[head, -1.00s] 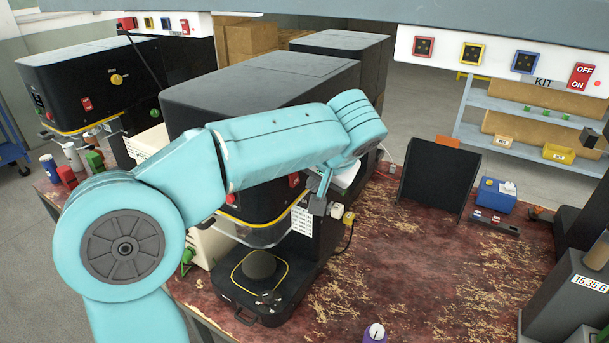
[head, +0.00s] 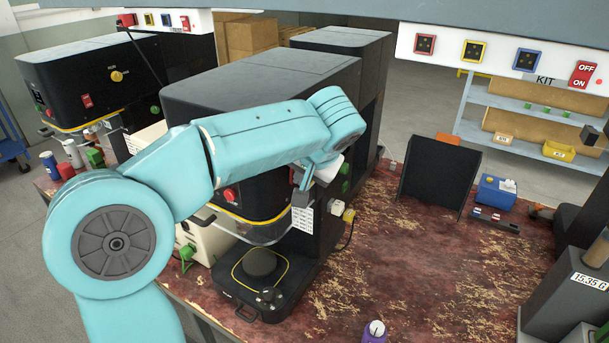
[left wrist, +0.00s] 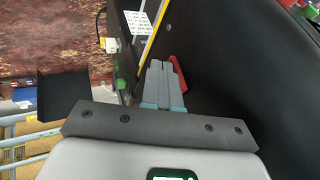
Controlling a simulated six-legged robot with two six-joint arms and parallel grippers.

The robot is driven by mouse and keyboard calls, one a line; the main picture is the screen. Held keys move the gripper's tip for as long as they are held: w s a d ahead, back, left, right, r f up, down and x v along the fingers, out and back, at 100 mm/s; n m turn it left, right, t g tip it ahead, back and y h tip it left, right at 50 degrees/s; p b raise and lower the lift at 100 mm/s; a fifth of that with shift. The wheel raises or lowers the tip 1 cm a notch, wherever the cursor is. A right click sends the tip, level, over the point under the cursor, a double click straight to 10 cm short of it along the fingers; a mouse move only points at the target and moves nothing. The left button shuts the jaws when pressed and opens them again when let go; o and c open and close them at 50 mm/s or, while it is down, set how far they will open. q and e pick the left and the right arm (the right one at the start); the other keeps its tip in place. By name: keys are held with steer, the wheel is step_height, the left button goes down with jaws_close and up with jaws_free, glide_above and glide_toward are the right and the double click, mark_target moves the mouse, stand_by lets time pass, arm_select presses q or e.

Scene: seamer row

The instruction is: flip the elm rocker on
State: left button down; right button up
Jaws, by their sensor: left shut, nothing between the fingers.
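In the left wrist view a red rocker (left wrist: 177,74) sits on the black front of the nearest seamer. My left gripper (left wrist: 160,66) is shut and empty, with its grey fingertips close beside the rocker. I cannot tell whether they touch it. In the head view my left gripper (head: 301,198) is in front of the near seamer (head: 262,78), and my arm hides the rocker there. No elm label is readable, and which way the rocker is set cannot be told. My right gripper is not in view.
A similar seamer (head: 95,72) with a red rocker (head: 87,101) stands at the left. A red button (head: 229,195) and a yellow-and-white fitting (head: 348,214) are near my arm. A black panel (head: 440,175) stands at the back. The worn red bench is clear at centre right.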

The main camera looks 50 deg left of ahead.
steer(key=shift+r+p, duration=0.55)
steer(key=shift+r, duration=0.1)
